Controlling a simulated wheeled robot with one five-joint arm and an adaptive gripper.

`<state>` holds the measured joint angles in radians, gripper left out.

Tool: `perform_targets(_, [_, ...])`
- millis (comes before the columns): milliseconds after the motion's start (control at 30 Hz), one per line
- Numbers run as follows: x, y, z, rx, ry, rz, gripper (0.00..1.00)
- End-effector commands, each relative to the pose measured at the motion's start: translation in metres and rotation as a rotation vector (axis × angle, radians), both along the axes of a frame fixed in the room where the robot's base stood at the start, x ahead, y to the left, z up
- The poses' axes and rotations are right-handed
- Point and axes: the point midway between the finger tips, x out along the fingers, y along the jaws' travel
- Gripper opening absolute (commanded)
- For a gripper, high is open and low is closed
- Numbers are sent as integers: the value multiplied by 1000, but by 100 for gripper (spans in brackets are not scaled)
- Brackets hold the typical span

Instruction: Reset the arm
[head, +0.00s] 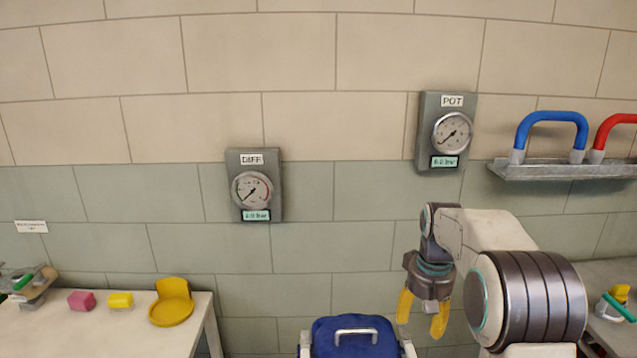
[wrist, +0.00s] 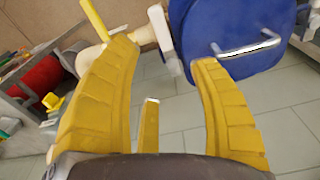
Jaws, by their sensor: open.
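My gripper (head: 422,312) shows in the head view at the lower right, at the end of my arm. Its yellow fingers point down and stand apart with nothing between them. In the wrist view the open fingers (wrist: 165,95) frame bare grey floor tiles. A blue rounded body with a silver handle (head: 352,340) stands at the bottom middle of the head view, left of my gripper and apart from it. It also shows at the top of the wrist view (wrist: 215,28).
A white table (head: 135,335) at left holds a pink block (head: 82,301), a yellow block (head: 120,301) and a yellow dish (head: 172,305). Gauges DIFF (head: 252,190) and POT (head: 451,132) hang on the wall. A shelf (head: 560,171) bears blue and red handles. Another table stands at right.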

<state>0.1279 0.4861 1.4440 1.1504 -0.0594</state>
Motion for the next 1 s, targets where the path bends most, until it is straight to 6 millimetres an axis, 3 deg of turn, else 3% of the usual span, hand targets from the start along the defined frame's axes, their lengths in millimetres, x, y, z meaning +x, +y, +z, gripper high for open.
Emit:
perform_targets(133, [-33,4,-40,11,83,-21,56])
perform_targets(300, [-81,11,-51,16,126,-38,56])
perform_targets(700, [-203,35,-26,12,97,-20,56])
perform_targets(1000, [-269,48,-6,4,11,15,56])
